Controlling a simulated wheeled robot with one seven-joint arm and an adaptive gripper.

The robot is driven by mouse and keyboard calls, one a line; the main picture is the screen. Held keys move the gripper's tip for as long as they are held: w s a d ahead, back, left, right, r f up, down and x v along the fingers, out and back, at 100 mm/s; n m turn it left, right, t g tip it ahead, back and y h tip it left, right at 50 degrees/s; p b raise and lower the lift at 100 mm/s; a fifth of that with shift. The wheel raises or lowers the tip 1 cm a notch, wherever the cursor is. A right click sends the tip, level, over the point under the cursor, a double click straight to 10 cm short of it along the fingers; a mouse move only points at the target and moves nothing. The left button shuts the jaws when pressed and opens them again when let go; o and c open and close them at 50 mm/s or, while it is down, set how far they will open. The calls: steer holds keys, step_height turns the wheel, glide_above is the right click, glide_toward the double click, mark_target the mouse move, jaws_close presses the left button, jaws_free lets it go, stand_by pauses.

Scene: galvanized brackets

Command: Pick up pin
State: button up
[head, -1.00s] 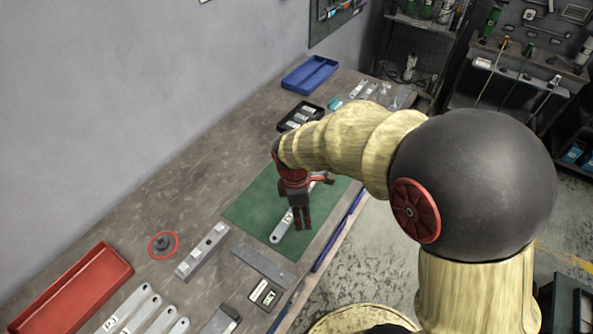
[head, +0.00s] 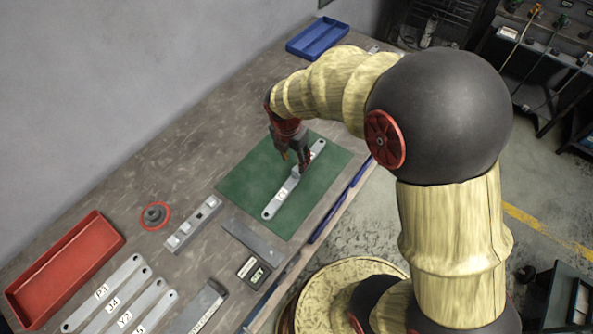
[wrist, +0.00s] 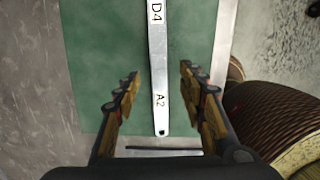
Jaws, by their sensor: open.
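I cannot make out a separate pin for certain in either current view. A long grey bracket (head: 272,209) lies diagonally on the green mat (head: 242,190). Its middle is partly hidden by my gripper (head: 296,163). In the wrist view the bracket (wrist: 158,62) carries labels D4 and A2 and has a small hole at its near end. My gripper (wrist: 158,75) is open, pointing down, with one finger on each side of the bracket's line and nothing held. Whether the fingertips touch the bracket or mat cannot be told.
A red tray (head: 97,240) and several labelled brackets (head: 107,292) lie at the lower left. A red-ringed round part (head: 155,215), a metal block (head: 192,226) and a dark gauge (head: 250,269) lie nearby. A blue tray (head: 318,38) stands at the back.

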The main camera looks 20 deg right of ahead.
mark_target(296, 169)
steer(key=f, duration=0.2)
steer(key=f+b, duration=0.1)
steer(key=f, duration=0.1)
steer(key=w+d+f+b, duration=0.1)
steer(key=f, duration=0.1)
steer(key=shift+f, duration=0.35)
steer(key=shift+c, duration=0.8)
jaws_close()
